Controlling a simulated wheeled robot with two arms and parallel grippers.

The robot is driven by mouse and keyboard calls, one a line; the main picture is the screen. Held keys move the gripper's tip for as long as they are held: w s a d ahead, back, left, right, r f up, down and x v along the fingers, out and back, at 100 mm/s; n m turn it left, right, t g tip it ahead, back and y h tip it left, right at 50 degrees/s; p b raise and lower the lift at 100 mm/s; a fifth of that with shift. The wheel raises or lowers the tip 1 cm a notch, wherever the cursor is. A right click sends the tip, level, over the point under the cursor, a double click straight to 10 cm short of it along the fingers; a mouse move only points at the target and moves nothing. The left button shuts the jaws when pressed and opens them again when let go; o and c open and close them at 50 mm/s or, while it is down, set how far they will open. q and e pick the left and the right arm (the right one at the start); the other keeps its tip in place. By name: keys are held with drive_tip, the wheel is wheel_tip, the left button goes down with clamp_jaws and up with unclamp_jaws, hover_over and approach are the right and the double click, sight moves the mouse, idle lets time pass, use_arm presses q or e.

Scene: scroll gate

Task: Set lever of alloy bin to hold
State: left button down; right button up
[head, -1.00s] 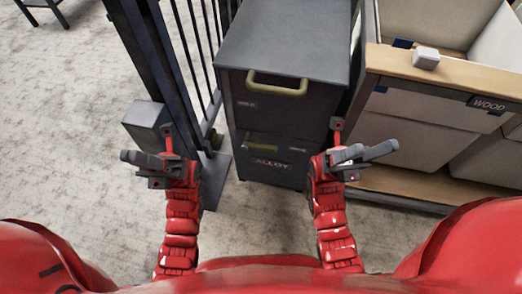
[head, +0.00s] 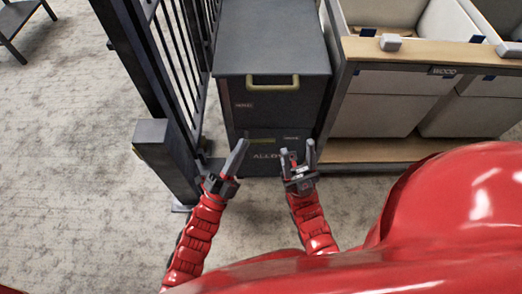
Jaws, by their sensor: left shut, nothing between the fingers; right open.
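The alloy bin (head: 272,48) is a dark grey cabinet in the upper middle of the head view, with ALLOY lettering low on its front. An olive bar handle (head: 273,82) runs level across the top of its front. I cannot tell which bar is the lever. My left gripper (head: 240,145) is shut and empty before the lower front. My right gripper (head: 298,150) is open and empty, to its right.
A dark barred gate with a post (head: 140,75) and a grey box (head: 163,142) stands left of the bin. The wood bin (head: 400,54), with a wooden rim and a small grey block (head: 390,42) on it, stands close on the right.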

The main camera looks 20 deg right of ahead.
sight(259, 142)
use_arm(q)
drive_tip(key=s+d+f+m+g+y+p, duration=0.1)
drive_tip(key=d+f+m+g+y, duration=0.2)
drive_tip(key=d+f+m+y, duration=0.45)
drive_tip(key=s+d+f+m+g+y+p, duration=0.1)
drive_tip(key=s+d+f+m+g+y, duration=0.3)
drive_tip(key=f, duration=0.6)
drive_tip(key=shift+w+a+r+m+t+y+p, duration=0.1)
drive_tip(key=shift+w+a+r+m+t+y, duration=0.35)
drive_tip(key=shift+a+m+t, duration=0.4)
drive_tip(key=shift+w+a+r+m+t+y+p, duration=0.15)
drive_tip(key=shift+w+a+r+m+t+y, duration=0.15)
drive_tip(key=shift+a+m+t+y, duration=0.35)
drive_tip(key=shift+w+a+r+m+t+y+p, duration=0.1)
drive_tip(key=shift+w+a+r+m+t+y, duration=0.25)
drive_tip(key=shift+a+m+t, duration=0.6)
drive_tip(key=shift+f, duration=0.1)
drive_tip(key=b+x, duration=0.4)
drive_tip(key=x, duration=0.6)
drive_tip(key=r, duration=0.4)
drive_tip(key=shift+a, duration=0.2)
